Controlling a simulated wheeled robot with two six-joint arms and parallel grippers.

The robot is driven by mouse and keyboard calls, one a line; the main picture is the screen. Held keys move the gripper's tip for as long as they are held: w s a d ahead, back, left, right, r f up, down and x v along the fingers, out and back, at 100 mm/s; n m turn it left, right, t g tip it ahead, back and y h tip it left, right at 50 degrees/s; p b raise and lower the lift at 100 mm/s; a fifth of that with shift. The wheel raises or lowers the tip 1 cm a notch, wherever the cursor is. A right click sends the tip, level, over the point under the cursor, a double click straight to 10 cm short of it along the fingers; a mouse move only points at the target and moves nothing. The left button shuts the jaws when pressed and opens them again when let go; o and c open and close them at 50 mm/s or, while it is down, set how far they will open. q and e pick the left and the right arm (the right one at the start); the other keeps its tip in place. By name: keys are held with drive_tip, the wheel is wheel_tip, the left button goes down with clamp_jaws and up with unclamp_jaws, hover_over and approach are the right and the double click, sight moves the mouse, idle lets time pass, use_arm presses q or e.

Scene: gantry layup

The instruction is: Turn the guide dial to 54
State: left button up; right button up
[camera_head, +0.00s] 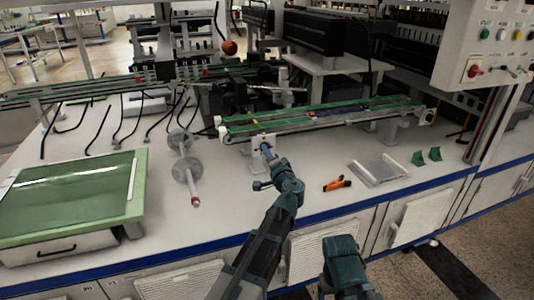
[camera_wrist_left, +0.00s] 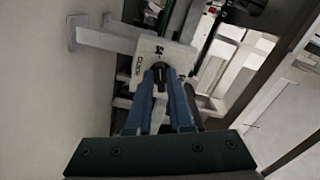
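The guide dial (camera_wrist_left: 160,77) is a small black knob on a pale plate (camera_wrist_left: 180,52) with dark printed marks, in the left wrist view. In the head view the plate (camera_head: 257,139) sits at the front of the green conveyor rail, and the dial is hidden behind the fingers. My left gripper (camera_head: 266,150) reaches it from the front. Its blue fingers (camera_wrist_left: 163,85) lie either side of the knob with no clear gap, so it looks shut on the dial. The dial's reading is too small to tell. My right gripper is out of view; only part of that arm shows at the bottom.
The green conveyor rail (camera_head: 320,115) runs behind the plate. An orange-black tool (camera_head: 337,184), a metal tray (camera_head: 379,171) and green brackets (camera_head: 418,158) lie right. A green-topped panel (camera_head: 75,195) is at far left.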

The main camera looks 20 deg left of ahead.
use_arm(q)
drive_tip(key=o, duration=0.3)
drive_tip(key=v, duration=1.3)
drive_tip(key=shift+s+d, duration=0.25)
drive_tip(key=shift+s, duration=0.05)
